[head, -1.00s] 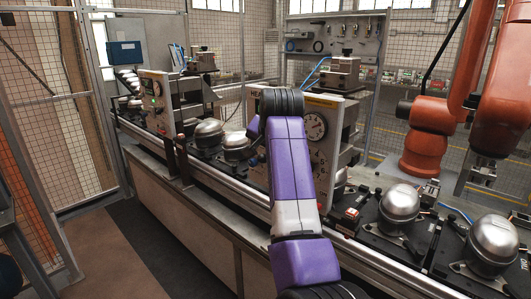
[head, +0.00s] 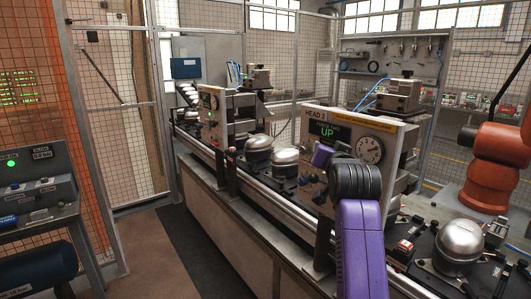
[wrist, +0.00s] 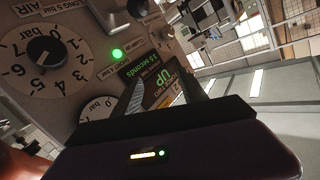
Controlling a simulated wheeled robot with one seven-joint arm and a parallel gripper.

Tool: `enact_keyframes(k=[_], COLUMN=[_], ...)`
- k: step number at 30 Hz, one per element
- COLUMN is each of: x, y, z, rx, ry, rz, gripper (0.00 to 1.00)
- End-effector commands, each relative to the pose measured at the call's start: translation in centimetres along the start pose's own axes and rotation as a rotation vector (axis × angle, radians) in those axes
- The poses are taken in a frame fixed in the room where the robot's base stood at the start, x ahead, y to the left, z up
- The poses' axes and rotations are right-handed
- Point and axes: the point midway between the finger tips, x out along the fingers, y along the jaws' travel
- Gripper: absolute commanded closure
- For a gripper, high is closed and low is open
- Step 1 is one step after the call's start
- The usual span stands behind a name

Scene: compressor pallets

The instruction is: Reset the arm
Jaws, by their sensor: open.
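My arm (head: 358,235) rises in purple from the bottom of the head view to a dark joint, with a short purple part reaching left in front of the HEAD 2 panel (head: 318,116). My gripper's fingers cannot be made out there. In the wrist view my gripper (wrist: 160,78) shows two dark fingers spread apart, with nothing between them. Behind them is a panel with a green "UP" display (wrist: 157,78), tilted in the picture, and a large dial (wrist: 43,55).
Silver compressors (head: 460,241) sit on dark pallets along the conveyor line. An orange robot arm (head: 490,165) stands at the right. A control console (head: 30,185) stands at the left by the mesh fence (head: 120,80). The floor (head: 150,250) between is clear.

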Motion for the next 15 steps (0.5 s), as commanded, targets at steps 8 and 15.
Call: enact_keyframes(k=[8,15], x=[-5.5,-12.5], y=[5.0,8.6], z=[7.5,13.8], rx=[-0.155,-0.263], ry=[0.148,0.226], rz=[-0.046,-0.086], gripper=[0.50,0.50])
